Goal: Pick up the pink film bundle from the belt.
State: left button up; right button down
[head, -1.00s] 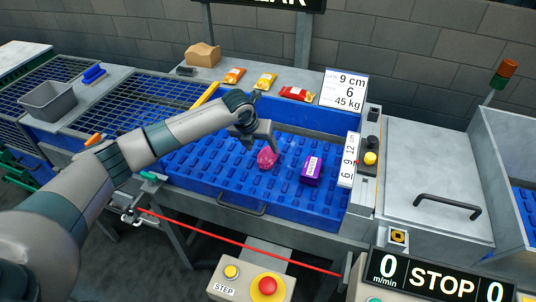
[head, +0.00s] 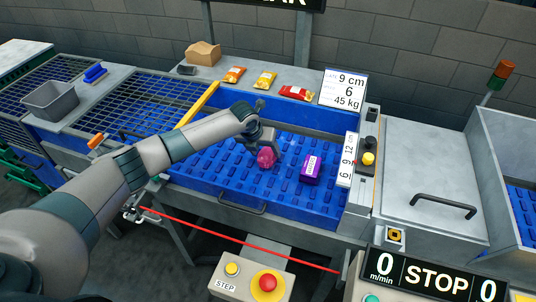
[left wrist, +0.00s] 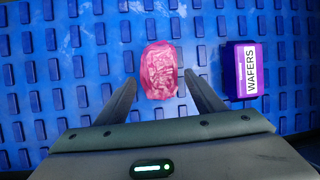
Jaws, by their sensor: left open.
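The pink film bundle (head: 266,158) lies on the blue belt (head: 235,185). In the left wrist view the bundle (left wrist: 160,70) is a crumpled pink lump near the top middle. My left gripper (head: 264,150) is open and close above it. In the wrist view its two fingers (left wrist: 161,82) reach along the left and right sides of the bundle's near end, with gaps on both sides. I cannot tell the exact height of the fingertips over the belt. My right gripper is not in view.
A purple wafers box (head: 311,168) lies on the belt to the right of the bundle; it also shows in the left wrist view (left wrist: 240,72). Blue side walls border the belt. Several packets, one a red packet (head: 296,92), lie on the ledge behind.

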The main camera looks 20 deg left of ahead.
aim_at(266, 154)
pick_arm(q)
jog(key=shift+p+x, duration=0.4)
jog(key=shift+x, duration=1.2)
jog(key=shift+a, duration=0.1)
jog(key=c, duration=0.8)
